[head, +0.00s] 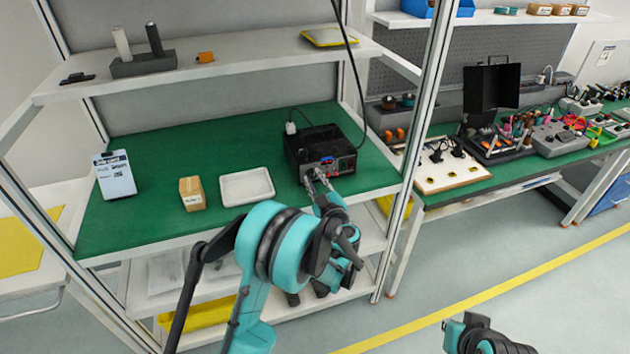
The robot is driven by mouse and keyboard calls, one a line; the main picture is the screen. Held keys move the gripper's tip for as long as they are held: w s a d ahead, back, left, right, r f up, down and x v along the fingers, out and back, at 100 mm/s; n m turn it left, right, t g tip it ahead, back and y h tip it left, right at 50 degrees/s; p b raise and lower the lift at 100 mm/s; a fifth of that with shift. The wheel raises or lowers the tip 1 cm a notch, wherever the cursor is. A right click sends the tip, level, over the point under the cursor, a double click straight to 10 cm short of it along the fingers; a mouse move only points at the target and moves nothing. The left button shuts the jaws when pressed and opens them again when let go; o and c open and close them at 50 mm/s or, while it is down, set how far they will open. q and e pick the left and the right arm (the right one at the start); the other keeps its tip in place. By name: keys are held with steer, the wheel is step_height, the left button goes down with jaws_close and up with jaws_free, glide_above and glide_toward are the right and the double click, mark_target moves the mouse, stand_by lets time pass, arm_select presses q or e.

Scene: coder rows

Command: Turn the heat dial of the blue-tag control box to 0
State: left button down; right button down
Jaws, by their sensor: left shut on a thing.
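The black control box (305,140) stands on the right part of the green bench. My left gripper (314,178) is at the lower left of the box's front, shut on the heat dial there. The fingers cover the dial, so its pointer and setting cannot be read. Part of my right arm shows at the bottom right, far from the box; its fingers are not seen.
A white tray (247,199), a small cardboard box (192,194) and an order card (115,174) are on the green bench (150,225) left of the control box. A shelf (230,66) runs above. A metal post (418,130) stands to the right. A black cable hangs behind the box.

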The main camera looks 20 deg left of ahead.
arm_select(q)
steer(key=n+b, duration=0.1)
steer(key=n, duration=0.2)
steer(key=shift+n, duration=0.4)
steer(key=n, duration=0.3)
steer(key=shift+n+b, duration=0.35)
steer(key=shift+n, duration=0.05)
steer(key=n, duration=0.3)
steer(key=shift+n, duration=0.3)
steer(key=n+b, duration=0.1)
steer(key=n, duration=0.2)
steer(key=shift+n, duration=0.3)
steer(key=n, duration=0.3)
steer(key=shift+n, duration=0.3)
steer(key=n, duration=0.3)
steer(key=shift+r+n, duration=0.1)
steer(key=shift+n, duration=0.2)
steer(key=n, duration=0.3)
steer(key=shift+n, duration=2.1)
